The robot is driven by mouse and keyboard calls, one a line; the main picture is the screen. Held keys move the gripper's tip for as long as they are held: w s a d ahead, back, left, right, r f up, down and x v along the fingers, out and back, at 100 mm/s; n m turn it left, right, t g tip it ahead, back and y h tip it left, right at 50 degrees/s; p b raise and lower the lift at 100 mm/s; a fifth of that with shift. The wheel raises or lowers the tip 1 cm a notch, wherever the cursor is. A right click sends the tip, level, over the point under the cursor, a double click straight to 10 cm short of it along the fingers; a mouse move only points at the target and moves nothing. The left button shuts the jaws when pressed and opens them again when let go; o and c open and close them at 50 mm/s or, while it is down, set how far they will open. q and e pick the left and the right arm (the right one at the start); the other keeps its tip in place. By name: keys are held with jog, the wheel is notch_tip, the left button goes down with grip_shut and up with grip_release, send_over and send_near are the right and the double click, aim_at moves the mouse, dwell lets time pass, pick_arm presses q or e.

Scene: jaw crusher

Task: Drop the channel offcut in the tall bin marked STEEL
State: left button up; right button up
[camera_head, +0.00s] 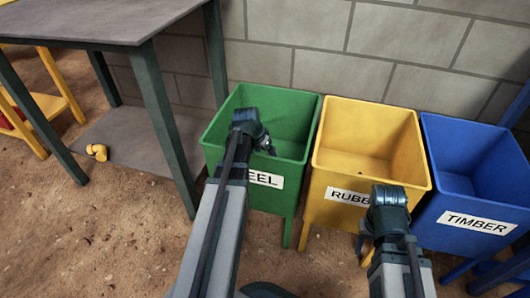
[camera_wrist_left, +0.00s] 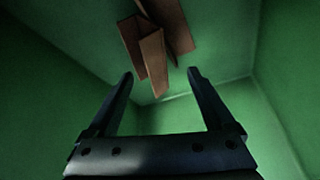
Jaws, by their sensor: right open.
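The tall green bin (camera_head: 215,146) has a STEEL label, partly covered by my left arm. My left gripper (camera_head: 270,150) is over the green bin's opening, mostly hidden by its own wrist in the head view. In the left wrist view, the left gripper (camera_wrist_left: 160,76) is open, with green walls around it. The rust-brown channel offcut (camera_wrist_left: 153,55) shows beyond its fingertips, apart from them, inside the green bin; I cannot tell whether it is resting or falling. My right gripper (camera_head: 365,246) is open, low in front of the yellow bin, and partly hidden by its wrist.
A yellow RUBBER bin (camera_head: 330,160) and a blue TIMBER bin (camera_head: 445,212) stand to the right of the green one. A grey table (camera_head: 100,20) is at left. A small yellow piece (camera_head: 97,152) lies below it. A block wall is behind.

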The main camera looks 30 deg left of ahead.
jog(key=shift+r, duration=0.1)
dwell(0.3)
pick_arm(q)
jog(key=shift+r+p, duration=0.8)
jog(key=p+v, duration=1)
jog(key=v, duration=0.1)
jog(key=shift+s+r+p, duration=0.25)
jog(key=shift+p, duration=0.15)
pick_arm(e)
notch_tip(320, 180, up, 12)
pick_arm(q)
jog(key=shift+a, duration=0.1)
pick_arm(e)
jog(key=shift+r, duration=0.1)
